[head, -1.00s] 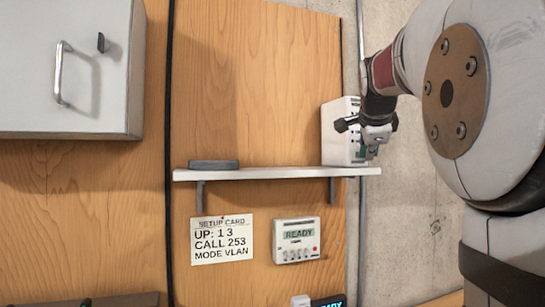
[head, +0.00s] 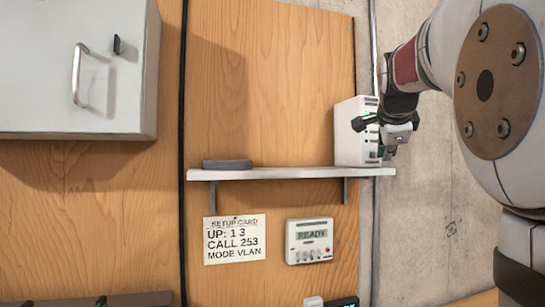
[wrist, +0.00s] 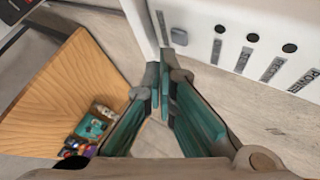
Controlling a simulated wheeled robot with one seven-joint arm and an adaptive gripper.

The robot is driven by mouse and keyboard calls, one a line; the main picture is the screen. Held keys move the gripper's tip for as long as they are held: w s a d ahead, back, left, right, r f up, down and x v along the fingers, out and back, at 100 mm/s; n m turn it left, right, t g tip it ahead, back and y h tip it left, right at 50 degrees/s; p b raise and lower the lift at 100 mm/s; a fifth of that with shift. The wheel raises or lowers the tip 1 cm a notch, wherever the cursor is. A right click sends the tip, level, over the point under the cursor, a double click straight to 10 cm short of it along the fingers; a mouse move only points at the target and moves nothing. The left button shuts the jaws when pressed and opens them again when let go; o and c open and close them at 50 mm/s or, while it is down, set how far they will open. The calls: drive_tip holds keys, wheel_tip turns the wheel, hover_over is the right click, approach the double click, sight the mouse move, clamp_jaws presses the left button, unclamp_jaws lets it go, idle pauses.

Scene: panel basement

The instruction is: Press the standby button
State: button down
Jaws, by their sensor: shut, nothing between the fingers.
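A white box (head: 356,130) stands upright on the right end of the shelf. Its side panel shows close up in the wrist view (wrist: 255,20), with a row of dark round buttons (wrist: 252,37) and printed labels. One label reads POWER; the others are too skewed to read surely, so I cannot tell which is standby. My gripper (head: 388,150) is beside the box's right face and covers part of it. In the wrist view my gripper's teal-padded fingers (wrist: 162,88) are shut and empty, tips close to the panel's lower edge. I cannot see contact with any button.
The shelf (head: 270,174) holds a flat grey object (head: 227,164). Below hang a setup card (head: 235,240) and a small device reading READY (head: 310,241). A grey cabinet (head: 70,65) is at upper left. A pipe (head: 377,240) runs down the concrete wall.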

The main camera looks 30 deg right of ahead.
drive_tip(key=shift+s+a, duration=0.2)
drive_tip(key=shift+s, duration=0.6)
drive_tip(key=shift+s+a, duration=0.15)
drive_tip(key=shift+s, duration=0.7)
drive_tip(key=shift+s+a, duration=0.2)
drive_tip(key=shift+s, duration=0.6)
drive_tip(key=a+f+n+y, duration=0.3)
drive_tip(key=a+f+n, duration=0.35)
drive_tip(key=a, duration=0.45)
drive_tip(key=a+f+n+y, duration=0.2)
drive_tip(key=a+f+n, duration=0.5)
drive_tip(key=a, duration=0.4)
drive_tip(key=s+a+f+n+g+y, duration=0.1)
drive_tip(key=s+a+f+n, duration=0.5)
drive_tip(key=f, duration=0.3)
drive_tip(key=s+a+f+n+g+y, duration=0.2)
drive_tip(key=s+a+f+n, duration=0.4)
drive_tip(key=a+f, duration=0.3)
drive_tip(key=shift+s+a+f+n, duration=0.15)
drive_tip(key=shift+a+f+n, duration=0.1)
drive_tip(key=shift+n, duration=0.1)
drive_tip(key=shift+a, duration=0.1)
